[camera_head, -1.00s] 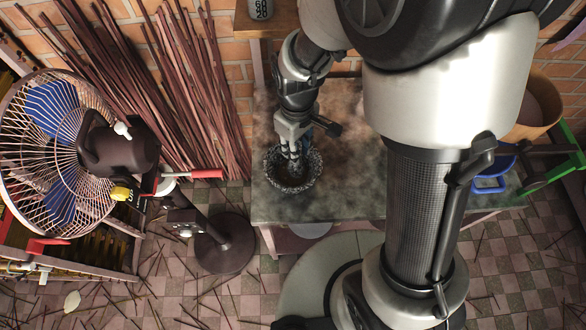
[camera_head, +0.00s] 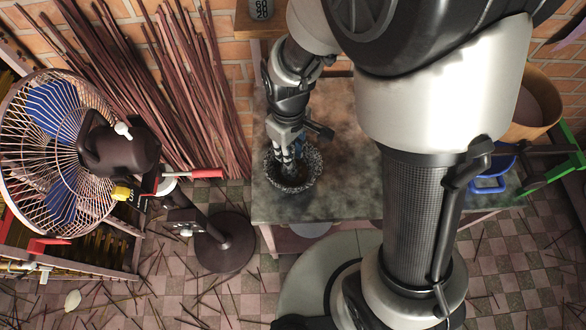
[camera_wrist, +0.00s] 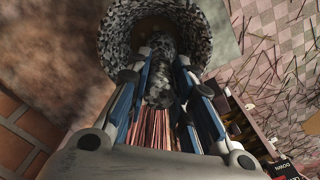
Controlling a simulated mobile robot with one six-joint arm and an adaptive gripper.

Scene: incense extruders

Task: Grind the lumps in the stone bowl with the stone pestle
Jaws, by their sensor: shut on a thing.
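The speckled dark stone bowl (camera_head: 312,178) stands on the left part of the grey worktable. Its rim and inner wall also fill the top of the wrist view (camera_wrist: 118,50). My gripper (camera_head: 289,160) is above and inside the bowl's mouth, fingers pointing down. In the wrist view its blue-sided fingers (camera_wrist: 168,85) are shut on the speckled stone pestle (camera_wrist: 161,68), which points into the bowl. The pestle's far end and any lumps in the bowl cannot be made out.
The grey worktable (camera_head: 345,150) is mostly bare right of the bowl. A fan (camera_head: 60,150) stands at the left, with incense sticks (camera_head: 170,90) against the brick wall. A wooden tub (camera_head: 535,105) and a blue stool-like object (camera_head: 490,175) are at the right.

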